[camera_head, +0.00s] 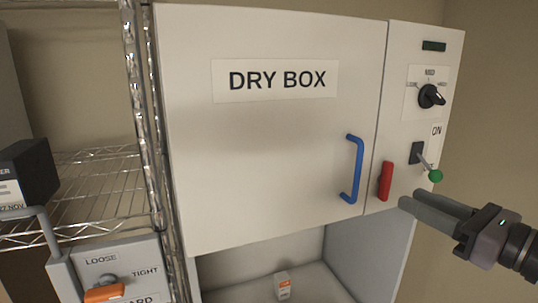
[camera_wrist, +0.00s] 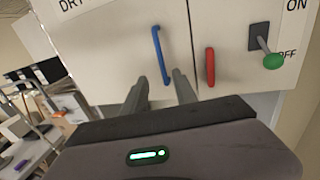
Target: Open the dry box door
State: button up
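The dry box door (camera_head: 270,170) is a white panel with a "DRY BOX" label. It looks shut, with a narrow seam along its right edge. A blue bar handle (camera_head: 356,169) stands upright near that edge; it also shows in the wrist view (camera_wrist: 159,55). A red upright piece (camera_head: 385,181) sits just right of the seam, also in the wrist view (camera_wrist: 210,66). My gripper (camera_head: 411,199) is right of the handle and apart from it. In the wrist view its fingers (camera_wrist: 163,82) are spread and empty, with the handle ahead, above and between their tips.
The right panel carries a black knob (camera_head: 431,96) and a green-tipped lever (camera_head: 435,175), close above my gripper. A wire rack (camera_head: 90,190) stands at left. Below the door is an open space with a small carton (camera_head: 282,286).

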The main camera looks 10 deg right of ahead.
jog(key=p, duration=0.3)
send_over(355, 197)
jog(key=shift+w+d+f, duration=0.1)
jog(key=shift+w, duration=0.25)
grip_shut()
dwell(0.9)
